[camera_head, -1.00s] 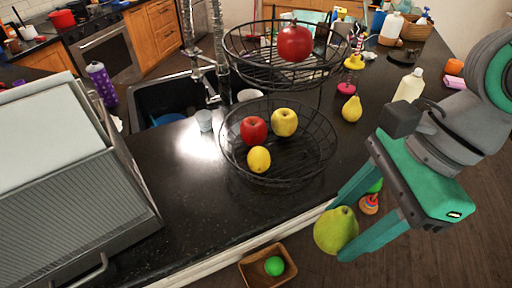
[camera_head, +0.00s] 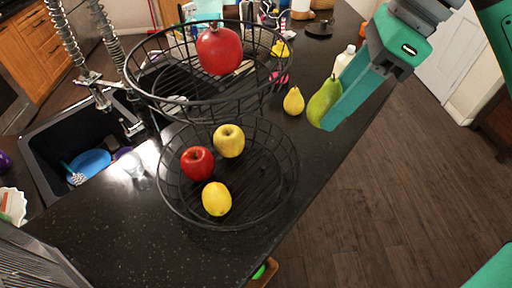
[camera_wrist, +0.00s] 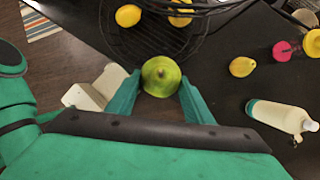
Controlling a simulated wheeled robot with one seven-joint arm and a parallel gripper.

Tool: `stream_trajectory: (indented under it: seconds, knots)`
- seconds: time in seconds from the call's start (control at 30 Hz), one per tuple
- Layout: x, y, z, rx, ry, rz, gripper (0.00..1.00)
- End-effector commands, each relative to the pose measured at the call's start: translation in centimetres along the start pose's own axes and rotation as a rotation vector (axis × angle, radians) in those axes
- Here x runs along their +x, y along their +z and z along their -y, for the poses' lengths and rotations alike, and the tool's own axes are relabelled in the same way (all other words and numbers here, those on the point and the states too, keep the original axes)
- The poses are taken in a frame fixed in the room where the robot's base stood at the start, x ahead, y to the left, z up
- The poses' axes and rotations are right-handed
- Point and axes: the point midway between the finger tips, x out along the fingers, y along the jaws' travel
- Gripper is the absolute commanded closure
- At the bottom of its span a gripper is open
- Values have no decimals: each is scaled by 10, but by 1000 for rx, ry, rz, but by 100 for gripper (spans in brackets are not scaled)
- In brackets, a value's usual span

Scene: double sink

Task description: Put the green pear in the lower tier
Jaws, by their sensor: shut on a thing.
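The green pear (camera_head: 322,101) is held between the green fingers of my gripper (camera_head: 338,104), to the right of the basket and near the counter's right edge. In the wrist view the pear (camera_wrist: 160,76) sits between both fingertips (camera_wrist: 161,90). The two-tier black wire basket stands on the counter. Its lower tier (camera_head: 273,205) holds a red apple (camera_head: 197,163), a yellow apple (camera_head: 229,140) and a lemon (camera_head: 217,199), with bare room on its right side. Its upper tier (camera_head: 150,98) holds a red pomegranate (camera_head: 220,50).
A yellow pear (camera_head: 294,101) stands on the counter between the basket and my gripper. A white bottle (camera_head: 345,59) is behind my gripper; it also shows in the wrist view (camera_wrist: 280,115). A sink (camera_head: 60,135) lies left of the basket. The upper tier overhangs the lower tier's back.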

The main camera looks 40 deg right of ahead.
Motion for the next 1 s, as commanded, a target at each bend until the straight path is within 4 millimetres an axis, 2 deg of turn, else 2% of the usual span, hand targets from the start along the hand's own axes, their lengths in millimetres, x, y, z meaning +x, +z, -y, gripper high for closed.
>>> stream_trajectory:
  seconds: [0.23, 0.4, 0.5, 0.83, 1.0]
  knots:
    - [42, 37, -14, -3, 1, -1, 83]
    - [78, 47, -18, -3, 3, 0, 83]
    - [93, 52, -20, -4, 2, 0, 83]
    - [117, 59, -23, -5, 2, 1, 83]
    - [139, 49, -21, -3, 3, 1, 83]
